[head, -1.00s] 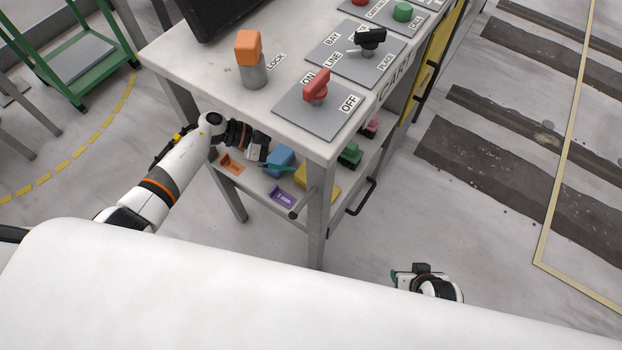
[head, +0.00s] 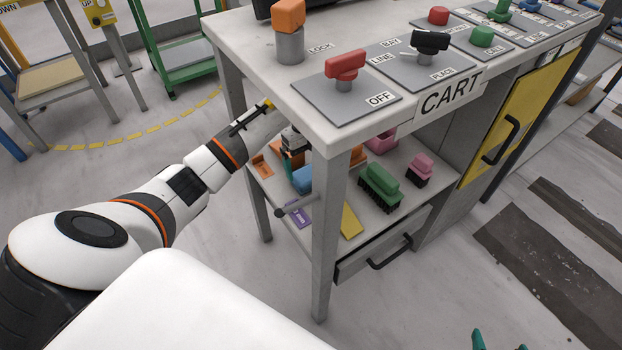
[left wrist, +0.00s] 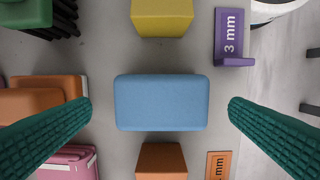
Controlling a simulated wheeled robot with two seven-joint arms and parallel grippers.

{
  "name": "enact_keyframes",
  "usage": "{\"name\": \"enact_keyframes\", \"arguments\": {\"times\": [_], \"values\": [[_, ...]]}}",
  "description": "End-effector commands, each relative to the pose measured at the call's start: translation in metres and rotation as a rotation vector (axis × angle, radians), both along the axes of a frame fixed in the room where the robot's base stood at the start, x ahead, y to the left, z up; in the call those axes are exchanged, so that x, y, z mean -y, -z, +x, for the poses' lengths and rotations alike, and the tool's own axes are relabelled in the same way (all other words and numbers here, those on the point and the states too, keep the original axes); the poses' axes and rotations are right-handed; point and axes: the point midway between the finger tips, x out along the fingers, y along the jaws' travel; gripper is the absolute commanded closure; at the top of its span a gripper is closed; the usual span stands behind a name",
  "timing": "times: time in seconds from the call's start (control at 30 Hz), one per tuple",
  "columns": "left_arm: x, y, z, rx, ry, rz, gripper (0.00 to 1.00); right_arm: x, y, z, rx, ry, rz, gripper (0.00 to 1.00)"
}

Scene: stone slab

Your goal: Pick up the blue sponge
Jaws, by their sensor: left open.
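The blue sponge (head: 302,178) is a rounded block on the lower shelf (head: 362,232) of the cart, partly hidden by the gripper and the cart's front leg in the head view. In the left wrist view the sponge (left wrist: 161,103) lies flat in the middle. My left gripper (head: 291,157) reaches in under the cart's top, above the sponge. Its two teal fingers are open, one on either side of the sponge, with a gap at each end. My right gripper (head: 500,342) shows only its two teal fingertips, spread apart, at the bottom edge of the head view.
Close around the sponge are a yellow block (left wrist: 162,16), an orange block (left wrist: 161,160), a purple 3 mm gauge (left wrist: 230,40) and an orange gauge (left wrist: 218,166). A green brush (head: 380,186) stands farther right. The cart's top (head: 300,105) and leg (head: 322,235) bound the space.

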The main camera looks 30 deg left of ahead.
Motion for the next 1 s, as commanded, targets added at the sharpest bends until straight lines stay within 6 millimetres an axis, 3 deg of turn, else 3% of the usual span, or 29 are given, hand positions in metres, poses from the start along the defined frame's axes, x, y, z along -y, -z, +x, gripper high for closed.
{"name": "enact_keyframes", "arguments": {"times": [0.3,0.7,0.93,1.0], "values": [[0.001,0.038,-0.002,-0.002,0.000,-0.002,0.00,-0.016,-0.036,0.037,0.311,-0.023,0.072,0.33],[0.002,0.045,-0.003,0.000,0.001,-0.001,0.00,-0.020,-0.049,0.043,0.385,-0.027,0.089,0.33],[0.002,0.045,-0.003,0.000,0.001,-0.001,0.38,-0.020,-0.048,0.043,0.384,-0.027,0.089,0.33],[0.002,0.044,-0.003,0.000,0.001,-0.001,0.40,-0.020,-0.048,0.043,0.384,-0.027,0.088,0.33]]}}
